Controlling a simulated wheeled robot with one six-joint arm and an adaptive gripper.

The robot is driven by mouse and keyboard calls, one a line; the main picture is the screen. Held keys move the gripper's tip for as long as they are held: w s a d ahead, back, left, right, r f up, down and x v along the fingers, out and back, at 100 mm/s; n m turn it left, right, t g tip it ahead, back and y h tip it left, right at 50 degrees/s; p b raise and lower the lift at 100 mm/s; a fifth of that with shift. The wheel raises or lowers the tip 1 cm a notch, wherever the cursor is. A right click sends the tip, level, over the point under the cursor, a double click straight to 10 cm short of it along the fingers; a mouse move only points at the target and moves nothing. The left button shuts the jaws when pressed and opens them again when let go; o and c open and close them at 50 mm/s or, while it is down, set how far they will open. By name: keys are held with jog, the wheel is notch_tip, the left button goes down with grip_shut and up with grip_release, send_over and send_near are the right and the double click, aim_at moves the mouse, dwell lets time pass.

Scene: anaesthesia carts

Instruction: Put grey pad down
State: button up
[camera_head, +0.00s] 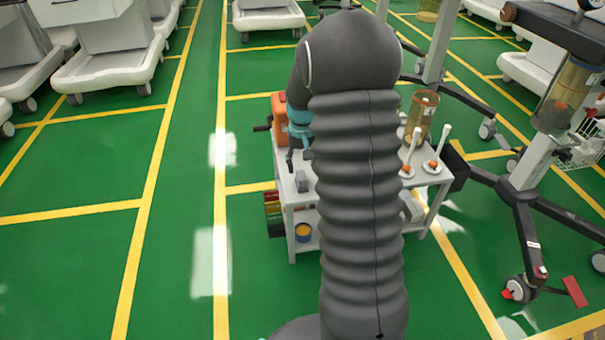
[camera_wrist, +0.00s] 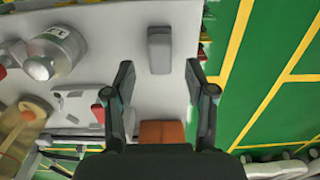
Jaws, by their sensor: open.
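The grey pad (camera_wrist: 159,50) is a small rounded block lying on the white cart top, near its edge, in the wrist view. It also shows in the head view (camera_head: 302,181) near the left side of the cart top (camera_head: 345,185). My gripper (camera_wrist: 160,78) is open, its two dark fingers spread apart. The pad lies just beyond the fingertips in the picture, in line with the gap between them, and nothing is held. In the head view my arm hides much of the cart top, and the gripper shows only in part.
An orange device (camera_head: 282,120) stands at the cart's far left corner. A clear canister (camera_wrist: 60,48) lies left of the pad in the wrist view. White-handled items (camera_head: 413,150) stand on the cart's right side. A wheeled stand (camera_head: 520,185) is to the right; green floor is free at left.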

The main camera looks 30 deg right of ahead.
aim_at(302, 177)
jog(key=s+a+r+t, duration=0.1)
jog(key=s+a+r, duration=0.25)
jog(key=r, duration=0.25)
jog(key=s+a+r+n+t, duration=0.1)
jog(key=s+a+r, duration=0.25)
jog(key=r, duration=0.25)
jog(key=s+a+r, duration=0.2)
jog(key=s+r, duration=0.2)
jog(key=r, duration=0.1)
jog(key=s+a+r+n+t, duration=0.1)
jog(key=s+a, duration=0.2)
jog(key=s, duration=0.5)
jog(key=s+a+r+n+t, duration=0.1)
jog(key=s+a, duration=0.3)
jog(key=s, duration=0.4)
jog(key=shift+s+a+t, duration=0.15)
jog(key=shift+s+t, duration=0.1)
jog(key=shift+t, duration=0.55)
